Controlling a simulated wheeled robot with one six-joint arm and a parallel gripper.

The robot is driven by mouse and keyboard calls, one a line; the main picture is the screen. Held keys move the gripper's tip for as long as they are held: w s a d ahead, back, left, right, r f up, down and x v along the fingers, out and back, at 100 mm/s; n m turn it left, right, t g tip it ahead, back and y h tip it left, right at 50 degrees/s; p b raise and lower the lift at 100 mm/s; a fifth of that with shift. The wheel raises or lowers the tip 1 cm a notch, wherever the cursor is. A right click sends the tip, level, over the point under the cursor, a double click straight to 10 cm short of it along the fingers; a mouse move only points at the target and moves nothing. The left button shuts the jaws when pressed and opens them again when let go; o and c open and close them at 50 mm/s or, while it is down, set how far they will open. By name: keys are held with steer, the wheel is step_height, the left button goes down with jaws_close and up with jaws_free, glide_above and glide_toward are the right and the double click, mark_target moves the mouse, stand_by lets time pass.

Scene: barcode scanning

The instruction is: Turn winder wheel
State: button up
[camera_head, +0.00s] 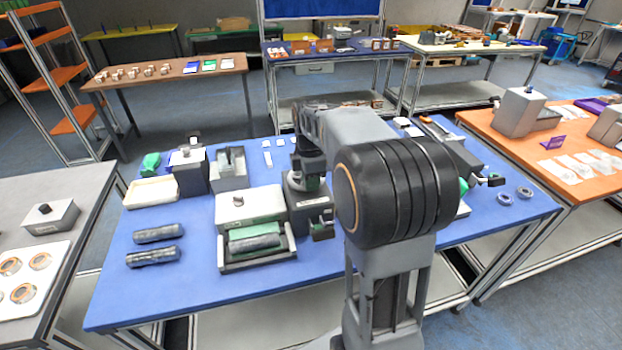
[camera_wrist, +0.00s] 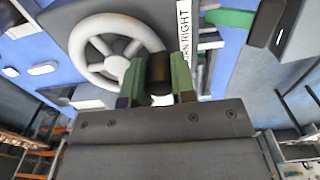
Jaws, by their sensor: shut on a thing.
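The winder wheel (camera_wrist: 90,62) is a pale grey spoked wheel at the top left of the wrist view. A dark, short handle (camera_wrist: 159,70) stands at its right rim. My gripper (camera_wrist: 159,82) has one green-padded finger on each side of this handle and is shut on it. The fingers cover part of the wheel's lower right rim. In the head view my arm reaches over the blue table, and I cannot clearly make out the wheel or the fingers there.
The blue table (camera_head: 150,290) holds a white-topped machine with a green and dark roller (camera_head: 255,240), two dark rolls (camera_head: 155,257) and a cream tray (camera_head: 152,192) at left. Small rings (camera_head: 525,193) lie at right. The table's front left is clear. A green strip (camera_wrist: 230,17) passes near the wheel.

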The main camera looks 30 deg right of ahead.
steer(key=shift+a+m, duration=0.15)
steer(key=shift+m, duration=0.25)
stand_by(0.4)
